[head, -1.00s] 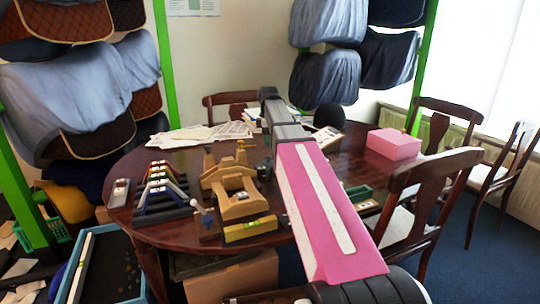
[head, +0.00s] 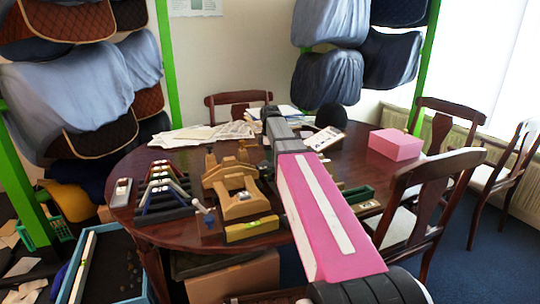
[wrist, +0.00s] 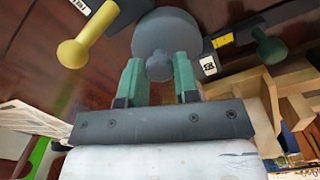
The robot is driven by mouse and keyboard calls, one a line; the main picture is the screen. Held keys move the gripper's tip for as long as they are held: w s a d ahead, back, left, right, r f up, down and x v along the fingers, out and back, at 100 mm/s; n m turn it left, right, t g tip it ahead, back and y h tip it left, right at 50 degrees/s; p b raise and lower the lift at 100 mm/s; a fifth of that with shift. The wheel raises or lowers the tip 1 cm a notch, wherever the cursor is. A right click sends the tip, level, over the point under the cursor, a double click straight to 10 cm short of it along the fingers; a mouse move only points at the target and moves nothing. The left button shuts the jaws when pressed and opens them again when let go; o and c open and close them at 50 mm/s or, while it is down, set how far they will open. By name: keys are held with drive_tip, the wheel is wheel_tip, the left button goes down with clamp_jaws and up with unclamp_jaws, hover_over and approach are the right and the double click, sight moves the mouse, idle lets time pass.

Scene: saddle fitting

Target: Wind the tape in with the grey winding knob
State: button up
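The grey winding knob (wrist: 158,68) shows in the wrist view in front of a large grey disc (wrist: 168,28). My gripper (wrist: 159,72) has one green finger on each side of the knob. The knob nearly fills the gap between the fingers; I cannot tell whether they press on it. A short piece of yellow tape (wrist: 222,40) with a black end shows right of the disc. In the head view my pink and grey arm hides the gripper and the knob.
A yellow knob (wrist: 74,52) stands left of my gripper and a dark green knob (wrist: 270,48) stands right. Wooden stands (head: 240,192) and a rack of coloured pieces (head: 165,190) are on the table left of my arm. A pink box (head: 395,144) is at the right.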

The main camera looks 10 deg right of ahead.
drive_tip(key=c, duration=0.3)
drive_tip(key=shift+m, duration=2.4)
drive_tip(key=o, duration=0.9)
wheel_tip(320, 180, up, 11)
drive_tip(key=shift+f, duration=0.1)
